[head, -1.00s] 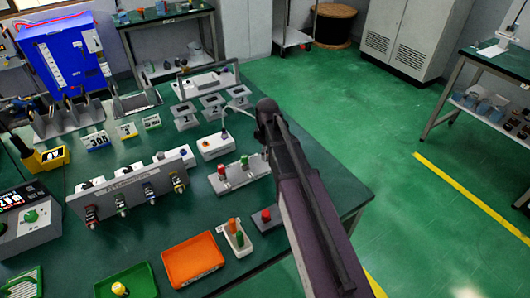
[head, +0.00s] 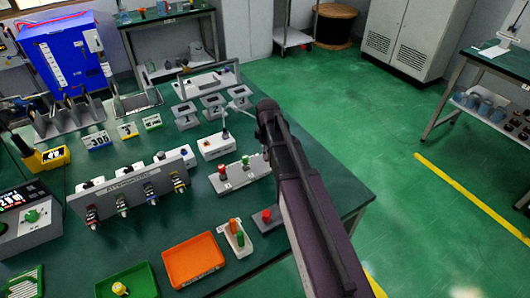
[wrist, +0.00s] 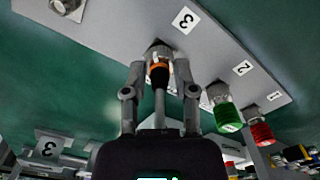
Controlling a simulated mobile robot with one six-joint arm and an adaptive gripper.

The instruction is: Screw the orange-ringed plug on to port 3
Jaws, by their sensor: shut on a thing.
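The orange-ringed plug (wrist: 158,68) shows in the wrist view, with a dark body and a grey cable running back toward my wrist. My gripper (wrist: 160,82) has a finger on each side of it and is shut on it. The plug is lined up with the metal collar of port 3 (wrist: 158,49), beside the label 3, and its front end meets the collar. I cannot tell how far it is threaded. In the head view my arm hides the plug, port 3 and my gripper.
A green cap (wrist: 227,117) is on port 2 and a red cap (wrist: 262,133) on port 1, close to the right finger. The port panel (head: 233,183) stands on the green bench. An orange tray (head: 194,260) and a white holder (head: 237,250) are in front.

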